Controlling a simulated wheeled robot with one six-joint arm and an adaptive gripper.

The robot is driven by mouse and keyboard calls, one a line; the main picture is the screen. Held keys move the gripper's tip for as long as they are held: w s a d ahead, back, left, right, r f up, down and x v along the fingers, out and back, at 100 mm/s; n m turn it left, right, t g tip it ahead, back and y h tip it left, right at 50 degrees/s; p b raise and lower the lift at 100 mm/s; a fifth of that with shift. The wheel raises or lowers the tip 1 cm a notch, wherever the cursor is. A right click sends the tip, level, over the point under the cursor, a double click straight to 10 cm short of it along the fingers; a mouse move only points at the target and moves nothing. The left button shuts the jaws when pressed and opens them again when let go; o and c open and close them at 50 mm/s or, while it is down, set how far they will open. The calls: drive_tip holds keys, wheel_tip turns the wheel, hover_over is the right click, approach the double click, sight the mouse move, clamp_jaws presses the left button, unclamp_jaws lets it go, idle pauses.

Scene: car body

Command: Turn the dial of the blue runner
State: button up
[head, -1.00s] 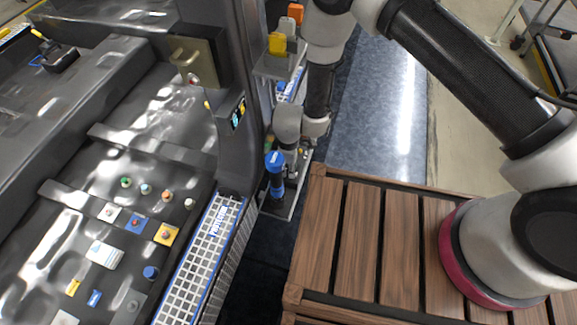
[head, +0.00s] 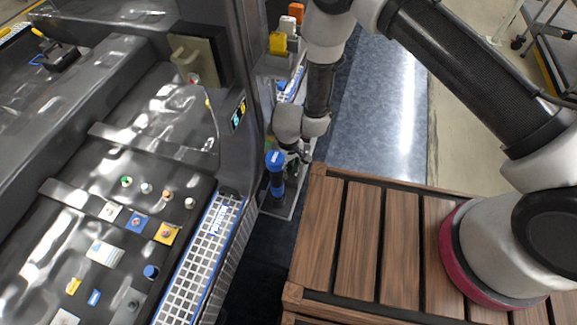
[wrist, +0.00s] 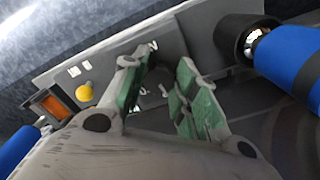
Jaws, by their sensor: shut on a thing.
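The blue runner (head: 275,177) is an upright blue and black cylinder on a grey plate (head: 280,210) beside the car body in the head view. In the wrist view a large blue cylinder (wrist: 291,60) with a black and silver end is at the right. My gripper (wrist: 168,62), with green-padded fingers, is over the grey panel, just left of that cylinder. The fingers are close around a small part, which I take for the dial; it is mostly hidden between them. In the head view my gripper (head: 300,152) is right next to the blue runner.
A yellow button (wrist: 84,92) and an orange switch (wrist: 48,104) sit on the panel left of the fingers. Another blue part (wrist: 18,150) is at the lower left. The car body (head: 225,120) stands close on the left; a wooden slatted deck (head: 360,240) is at front right.

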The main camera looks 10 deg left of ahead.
drive_tip(key=shift+m, duration=0.6)
drive_tip(key=o, duration=1)
